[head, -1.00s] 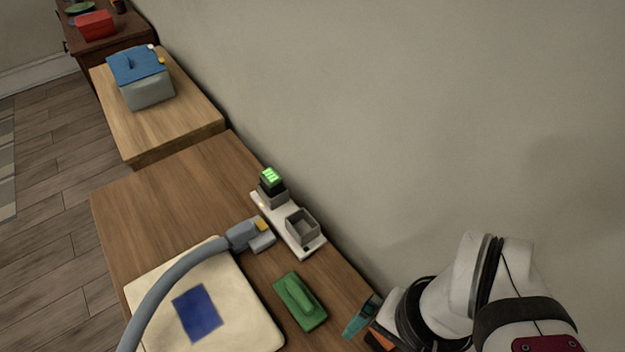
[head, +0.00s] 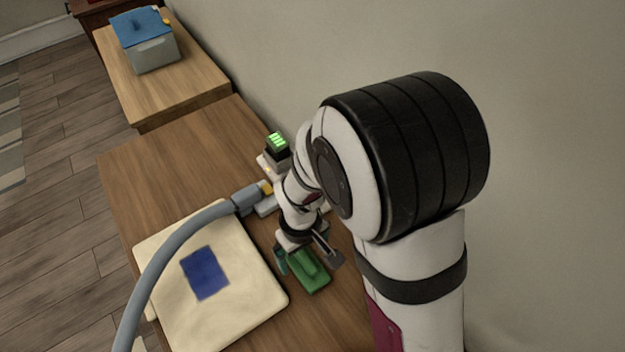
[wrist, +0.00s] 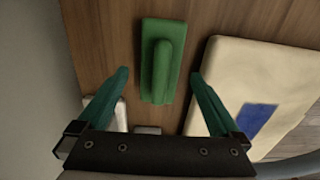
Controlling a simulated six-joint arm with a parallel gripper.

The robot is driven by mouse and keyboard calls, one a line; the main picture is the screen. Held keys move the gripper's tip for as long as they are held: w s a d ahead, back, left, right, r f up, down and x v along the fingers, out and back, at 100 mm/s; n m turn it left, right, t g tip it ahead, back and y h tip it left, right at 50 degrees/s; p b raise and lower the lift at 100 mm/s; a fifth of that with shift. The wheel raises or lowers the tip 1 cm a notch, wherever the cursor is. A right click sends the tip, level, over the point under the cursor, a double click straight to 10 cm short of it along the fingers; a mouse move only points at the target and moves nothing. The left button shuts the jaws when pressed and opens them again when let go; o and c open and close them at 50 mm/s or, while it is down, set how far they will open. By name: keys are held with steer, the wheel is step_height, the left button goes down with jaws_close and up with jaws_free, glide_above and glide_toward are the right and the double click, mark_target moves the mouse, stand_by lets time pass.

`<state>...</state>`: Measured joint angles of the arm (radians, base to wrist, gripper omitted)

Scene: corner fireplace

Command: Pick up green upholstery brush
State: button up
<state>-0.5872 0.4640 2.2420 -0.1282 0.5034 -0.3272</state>
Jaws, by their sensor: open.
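The green upholstery brush (head: 302,270) lies on the wooden table, right of the cream cushion in the head view. In the wrist view the brush (wrist: 161,62) lies with its raised handle up, ahead of and between my fingertips. My gripper (head: 308,254) is above the brush in the head view and partly hides it. In the wrist view my gripper (wrist: 159,72) is open and empty, with one teal finger on each side of the brush. A gap shows between each finger and the brush.
The cream cushion (head: 245,313) with a blue patch lies close beside the brush. A grey hose (head: 165,262) crosses it. A charging dock with a green-lit block (head: 277,142) stands near the wall, partly hidden by my arm. A blue-lidded bin (head: 150,55) is on the farther table.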

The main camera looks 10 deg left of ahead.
mark_target(303, 256)
step_height(303, 256, down, 4)
steer(key=shift+r, duration=0.1)
steer(key=c, duration=1.5)
steer(key=shift+r, duration=0.65)
steer(key=shift+c, duration=0.2)
step_height(303, 256, up, 3)
steer(key=d+r, duration=0.6)
steer(key=d, duration=0.5)
steer(key=shift+w+d+r, duration=0.25)
steer(key=shift+d+r, duration=0.1)
steer(key=shift+r, duration=0.05)
